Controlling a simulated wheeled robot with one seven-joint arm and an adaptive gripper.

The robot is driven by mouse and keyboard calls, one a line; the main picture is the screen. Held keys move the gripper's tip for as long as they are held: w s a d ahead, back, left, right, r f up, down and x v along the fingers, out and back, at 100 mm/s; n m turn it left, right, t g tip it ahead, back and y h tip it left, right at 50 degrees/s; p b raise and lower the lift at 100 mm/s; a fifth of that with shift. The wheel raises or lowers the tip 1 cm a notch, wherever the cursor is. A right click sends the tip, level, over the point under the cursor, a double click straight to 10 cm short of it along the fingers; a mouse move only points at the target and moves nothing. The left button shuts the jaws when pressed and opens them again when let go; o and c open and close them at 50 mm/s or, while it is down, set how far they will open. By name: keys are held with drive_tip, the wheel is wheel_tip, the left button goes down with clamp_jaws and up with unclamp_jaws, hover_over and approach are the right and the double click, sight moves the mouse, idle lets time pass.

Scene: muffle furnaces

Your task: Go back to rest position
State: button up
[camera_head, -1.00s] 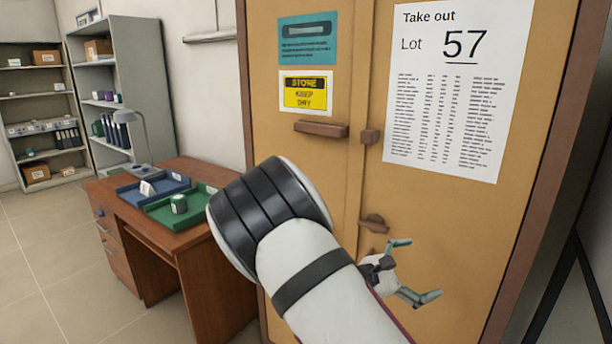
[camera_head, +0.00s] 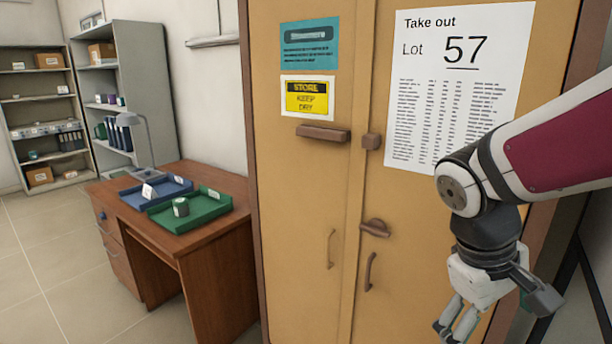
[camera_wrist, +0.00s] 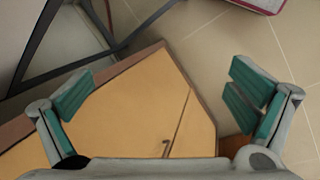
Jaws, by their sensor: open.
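My gripper (camera_head: 458,325) hangs at the lower right in the head view, pointing down in front of the yellow cabinet (camera_head: 300,215). In the wrist view its two teal-padded fingers (camera_wrist: 160,105) are spread wide apart with nothing between them. Beyond them the wrist view shows the cabinet front and the tiled floor. The cabinet doors are closed. A sheet reading "Take out Lot 57" (camera_head: 455,85) is fixed on the right door.
A wooden desk (camera_head: 190,255) left of the cabinet carries a blue tray (camera_head: 135,200) with a white card and a green tray (camera_head: 215,212) holding a small container (camera_head: 181,207). Grey shelves (camera_head: 150,70) stand at the back left. Floor (camera_head: 50,270) left of the desk is clear.

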drive_tip(key=s+a+r+m+t+y, duration=0.3)
drive_tip(key=s+a+r+t+y, duration=0.1)
drive_tip(key=s, duration=0.5)
drive_tip(key=shift+s+a+r, duration=0.2)
drive_tip(key=shift+a+r, duration=0.25)
drive_tip(key=shift+a, duration=0.85)
